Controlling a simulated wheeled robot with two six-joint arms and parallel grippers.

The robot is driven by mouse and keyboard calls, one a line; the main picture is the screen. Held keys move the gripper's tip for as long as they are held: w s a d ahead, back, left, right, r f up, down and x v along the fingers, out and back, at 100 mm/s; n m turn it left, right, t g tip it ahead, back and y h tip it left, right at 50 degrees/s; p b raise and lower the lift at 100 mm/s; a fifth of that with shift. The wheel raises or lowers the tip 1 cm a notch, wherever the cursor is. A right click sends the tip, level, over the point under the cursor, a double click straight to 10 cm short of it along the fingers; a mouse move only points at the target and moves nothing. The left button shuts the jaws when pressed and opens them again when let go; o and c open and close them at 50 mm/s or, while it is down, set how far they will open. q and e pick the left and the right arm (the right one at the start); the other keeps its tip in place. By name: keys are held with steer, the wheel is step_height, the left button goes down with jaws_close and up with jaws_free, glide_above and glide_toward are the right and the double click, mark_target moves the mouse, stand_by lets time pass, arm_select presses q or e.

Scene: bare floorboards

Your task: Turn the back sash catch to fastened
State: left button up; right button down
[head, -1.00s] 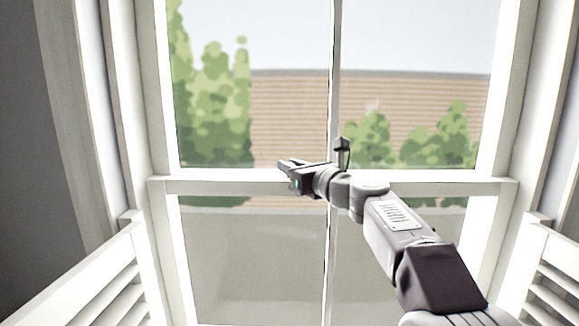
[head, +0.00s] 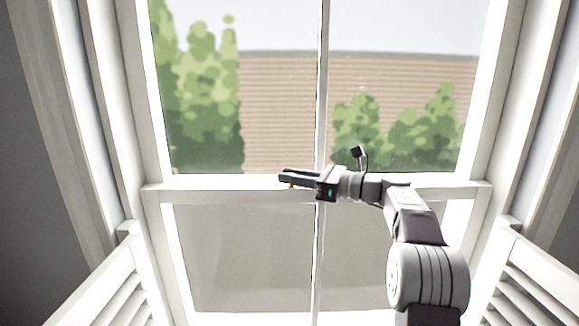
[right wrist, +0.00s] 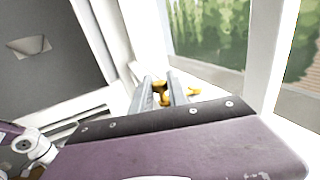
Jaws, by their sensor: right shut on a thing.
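The sash catch (right wrist: 160,88) is a small brass-coloured piece on the white meeting rail (head: 220,195) of the window. My right gripper (head: 284,179) is at this rail in the head view, left of the centre bar, pointing left. In the right wrist view its two grey fingers (right wrist: 161,91) stand on either side of a brass part, shut on it. Another brass bit shows just right of the fingers. In the head view the gripper hides nearly all of the catch, so its exact angle cannot be told. My left gripper is not in view.
White louvred shutters stand open at the lower left (head: 95,285) and lower right (head: 525,275). The window frame (head: 130,90) closes in both sides. A thin vertical bar (head: 321,90) splits the panes behind the gripper. Trees and a brick wall lie outside.

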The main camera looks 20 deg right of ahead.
steer(key=shift+f, duration=0.1)
stand_by(0.3)
steer(key=c, duration=1.3)
jaws_free()
steer(key=b+v, duration=0.3)
steer(key=v, duration=0.6)
steer(key=shift+w+d, duration=0.1)
steer(key=shift+d, duration=0.05)
